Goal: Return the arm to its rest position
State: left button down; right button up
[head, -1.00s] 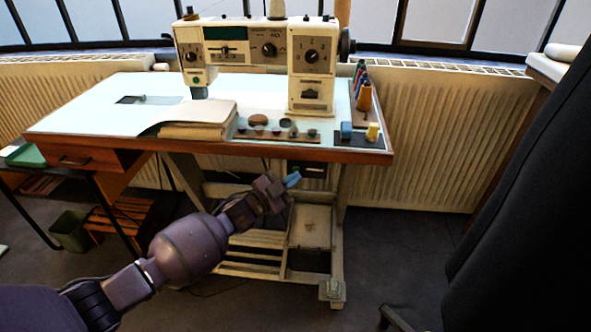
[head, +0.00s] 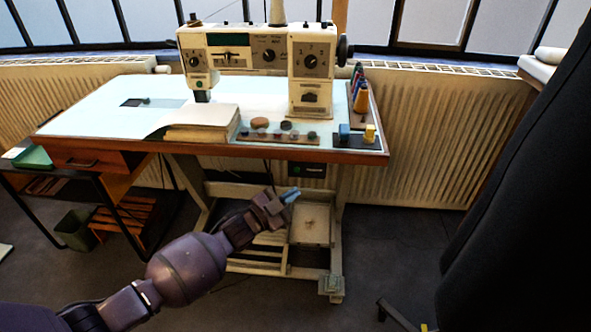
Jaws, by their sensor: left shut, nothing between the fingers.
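My left arm comes in from the lower left of the head view. Its gripper (head: 291,196) is shut and empty, with pale blue fingertips. It hangs in front of the sewing table (head: 120,143), below the level of the tabletop and in front of the table's metal stand. It appears apart from the table. My right gripper is not in view.
A white sewing machine (head: 262,50), a stack of folded cloth (head: 203,120), a button tray (head: 275,137) and thread spools (head: 360,93) are on the table. A black garment (head: 520,190) hangs at right. A green bin (head: 75,229) stands at left.

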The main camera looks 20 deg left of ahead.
pick_arm(q)
jog(key=shift+s, duration=0.15)
dwell(0.3)
